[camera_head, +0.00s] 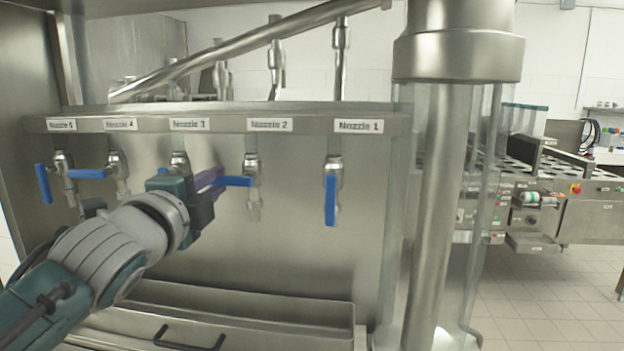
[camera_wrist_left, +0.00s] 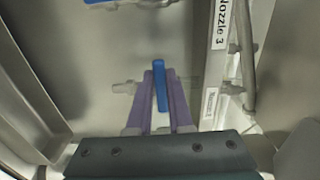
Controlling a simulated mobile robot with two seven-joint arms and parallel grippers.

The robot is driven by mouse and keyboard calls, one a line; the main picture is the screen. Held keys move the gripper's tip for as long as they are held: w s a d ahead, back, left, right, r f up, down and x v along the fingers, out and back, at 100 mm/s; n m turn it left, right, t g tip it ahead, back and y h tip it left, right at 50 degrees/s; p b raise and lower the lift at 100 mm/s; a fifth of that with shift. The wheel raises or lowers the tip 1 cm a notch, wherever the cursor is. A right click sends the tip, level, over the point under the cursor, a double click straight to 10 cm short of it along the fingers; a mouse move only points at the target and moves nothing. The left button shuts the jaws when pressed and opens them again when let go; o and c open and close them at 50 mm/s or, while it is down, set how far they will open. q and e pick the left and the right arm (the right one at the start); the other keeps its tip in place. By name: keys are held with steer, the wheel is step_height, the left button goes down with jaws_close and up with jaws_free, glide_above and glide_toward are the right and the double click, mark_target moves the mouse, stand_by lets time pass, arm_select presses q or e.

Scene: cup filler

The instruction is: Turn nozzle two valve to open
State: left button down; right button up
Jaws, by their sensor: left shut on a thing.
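The nozzle two valve (camera_head: 252,166) is a steel fitting below the "Nozzle 2" label (camera_head: 270,125) in the head view. Its blue handle (camera_head: 237,181) lies about level and points left. My left gripper (camera_head: 215,181) reaches in from the left, and its purple fingers are shut on the blue handle. In the left wrist view, the handle (camera_wrist_left: 160,86) shows between the two purple fingers (camera_wrist_left: 158,102). The handle's gripped end is partly hidden by the fingers. My right gripper is in neither view.
Nozzle 1's blue handle (camera_head: 331,201) hangs straight down, right of nozzle two. Nozzle 4's handle (camera_head: 86,174) is level; nozzle 5's (camera_head: 43,184) hangs nearly down. Nozzle 3's handle is hidden behind my gripper. A steel trough (camera_head: 240,304) lies below; a thick pipe (camera_head: 440,200) stands right.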

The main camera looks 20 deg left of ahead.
arm_select(q)
steer(key=shift+f, duration=0.1)
steer(key=shift+w+d+f+n+b, duration=0.25)
steer(key=shift+d+f+n, duration=0.35)
steer(key=shift+n, duration=2.4)
steer(key=shift+w+d+f+n+b, duration=0.1)
steer(key=shift+d+f+n+b, duration=0.4)
steer(key=shift+n, duration=2.5)
steer(key=shift+w+d+f+n+b, duration=0.15)
steer(key=shift+d+f+n, duration=0.6)
steer(key=shift+n, duration=2.25)
steer(key=c, duration=0.8)
jaws_free()
steer(key=shift+s, duration=0.1)
steer(key=b+v, duration=0.1)
steer(key=v, duration=0.9)
steer(key=shift+d, duration=0.1)
